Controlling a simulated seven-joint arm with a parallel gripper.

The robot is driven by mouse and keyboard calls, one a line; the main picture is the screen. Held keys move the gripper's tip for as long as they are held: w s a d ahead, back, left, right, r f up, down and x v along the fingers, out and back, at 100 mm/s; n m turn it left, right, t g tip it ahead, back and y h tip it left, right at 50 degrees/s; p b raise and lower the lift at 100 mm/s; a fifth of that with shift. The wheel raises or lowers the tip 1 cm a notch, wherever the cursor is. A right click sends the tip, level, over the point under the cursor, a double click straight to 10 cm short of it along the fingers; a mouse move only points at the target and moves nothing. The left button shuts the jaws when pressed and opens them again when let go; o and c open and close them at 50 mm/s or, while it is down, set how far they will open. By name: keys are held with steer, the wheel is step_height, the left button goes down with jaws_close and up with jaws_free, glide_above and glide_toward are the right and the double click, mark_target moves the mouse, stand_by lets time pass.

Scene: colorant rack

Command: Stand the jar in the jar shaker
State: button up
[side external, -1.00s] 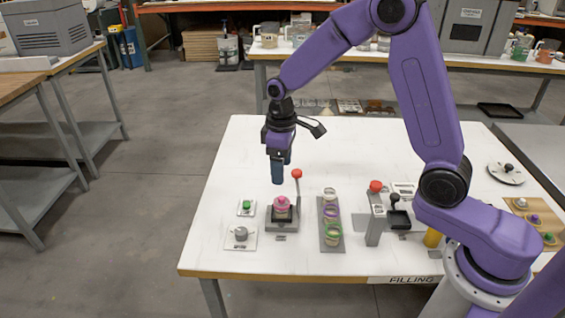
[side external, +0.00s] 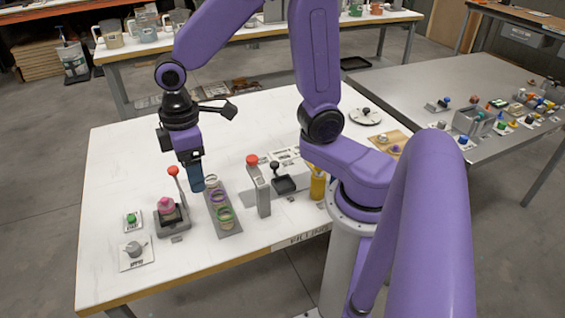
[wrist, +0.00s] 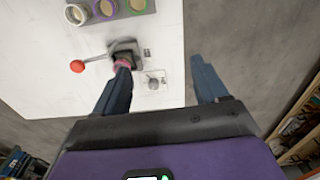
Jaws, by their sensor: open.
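The jar (side external: 166,206), with a pink top, stands upright in the black-lined bed of the grey jar shaker (side external: 172,226), beside its red-knobbed lever. My gripper (side external: 196,188) hangs above the table, pointing down, slightly behind and right of the shaker in the side view. In the wrist view my gripper (wrist: 160,66) is open with nothing between its blue fingers. The left finger partly covers the jar (wrist: 121,64), and the shaker (wrist: 124,46) is blurred behind it.
A rack (side external: 224,224) of several cups with coloured rings stands right of the shaker. A green button (side external: 131,218) and a grey dial (side external: 134,249) are on its left. A red-topped post (side external: 256,190) stands further right.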

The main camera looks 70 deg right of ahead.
steer(key=s+d+n, duration=0.1)
steer(key=s+d, duration=0.1)
steer(key=s, duration=0.6)
steer(key=s+d+r+n, duration=0.1)
steer(key=s+d+n, duration=0.1)
steer(key=s, duration=0.7)
steer(key=shift+d+r, duration=0.3)
steer(key=shift+d, duration=0.55)
